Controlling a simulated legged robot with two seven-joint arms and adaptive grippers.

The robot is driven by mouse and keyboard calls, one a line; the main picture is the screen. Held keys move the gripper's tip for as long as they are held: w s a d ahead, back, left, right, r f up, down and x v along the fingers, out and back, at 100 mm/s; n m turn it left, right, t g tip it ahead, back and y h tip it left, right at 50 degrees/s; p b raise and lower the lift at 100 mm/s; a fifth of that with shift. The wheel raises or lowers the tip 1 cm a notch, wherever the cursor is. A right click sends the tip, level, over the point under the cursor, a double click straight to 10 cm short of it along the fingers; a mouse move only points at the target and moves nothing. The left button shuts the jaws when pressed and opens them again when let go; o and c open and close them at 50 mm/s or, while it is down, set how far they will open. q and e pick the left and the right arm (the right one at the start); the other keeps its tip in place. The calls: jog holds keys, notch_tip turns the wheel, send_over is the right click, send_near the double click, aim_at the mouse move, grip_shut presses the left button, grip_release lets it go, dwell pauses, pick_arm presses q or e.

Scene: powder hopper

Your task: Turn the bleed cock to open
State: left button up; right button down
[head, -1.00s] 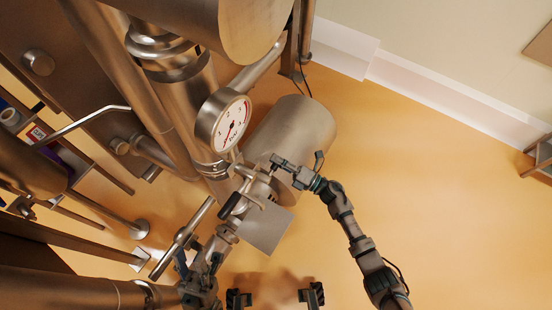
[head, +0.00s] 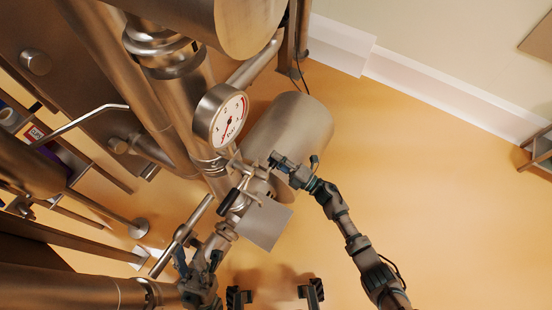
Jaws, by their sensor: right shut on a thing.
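The bleed cock (head: 258,172) is a small metal fitting below the round pressure gauge (head: 221,115), in front of a steel cylinder. My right gripper (head: 272,163) reaches it from the right and is shut on its small handle, which the fingers largely hide. I cannot tell how far the handle is turned. My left gripper (head: 198,262) is at the lower left, beside the pipework. Its fingers are spread apart, with nothing seen between them.
A black-gripped lever (head: 229,201) and a pale square plate (head: 264,223) lie just below the cock. The steel cylinder (head: 296,128) stands close behind. Thick pipes fill the left side. The orange floor (head: 440,200) is clear on the right.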

jog(key=shift+s+d+f, duration=0.15)
jog(key=shift+d+f, duration=0.05)
jog(key=shift+f, duration=0.65)
jog(key=c, duration=1)
grip_release()
jog(key=shift+f, duration=0.1)
jog(key=shift+r, duration=0.3)
jog(key=v, duration=1.2)
